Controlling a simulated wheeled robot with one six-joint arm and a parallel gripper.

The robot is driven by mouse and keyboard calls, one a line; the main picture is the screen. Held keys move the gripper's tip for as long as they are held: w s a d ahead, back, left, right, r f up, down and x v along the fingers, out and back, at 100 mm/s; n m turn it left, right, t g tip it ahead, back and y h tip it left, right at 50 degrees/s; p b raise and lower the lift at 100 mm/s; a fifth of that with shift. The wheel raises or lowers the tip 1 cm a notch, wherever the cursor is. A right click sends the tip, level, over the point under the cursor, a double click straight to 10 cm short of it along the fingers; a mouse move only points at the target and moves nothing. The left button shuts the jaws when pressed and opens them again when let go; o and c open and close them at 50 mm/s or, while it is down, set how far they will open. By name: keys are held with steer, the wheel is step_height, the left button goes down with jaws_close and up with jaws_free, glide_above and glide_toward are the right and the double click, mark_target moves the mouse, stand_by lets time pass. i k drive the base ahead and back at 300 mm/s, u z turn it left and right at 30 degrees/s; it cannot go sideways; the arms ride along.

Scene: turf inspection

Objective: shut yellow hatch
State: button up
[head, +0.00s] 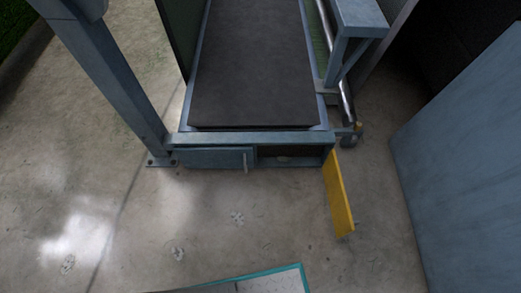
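The yellow hatch (338,193) is a thin flat panel at the right end of the low blue-grey frame (240,138). It stands open, swung out from the frame toward the viewer. The compartment opening (287,153) beside it is dark and uncovered, and a small pale object lies inside. A closed blue-grey door (210,158) with an upright light handle (245,162) covers the left part of the frame. My gripper is not in view.
A dark belt bed (250,65) runs back above the frame. A steel post (115,75) stands on the left, and a large blue-grey panel (465,165) on the right. A teal-edged surface (265,282) is at the bottom. Concrete floor (210,215) before the frame is mostly clear.

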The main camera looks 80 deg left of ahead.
mark_target(344, 224)
steer(key=u, duration=2.25)
steer(key=k, duration=0.35)
steer(key=u, duration=0.2)
steer(key=i, duration=0.8)
steer(key=z, duration=0.6)
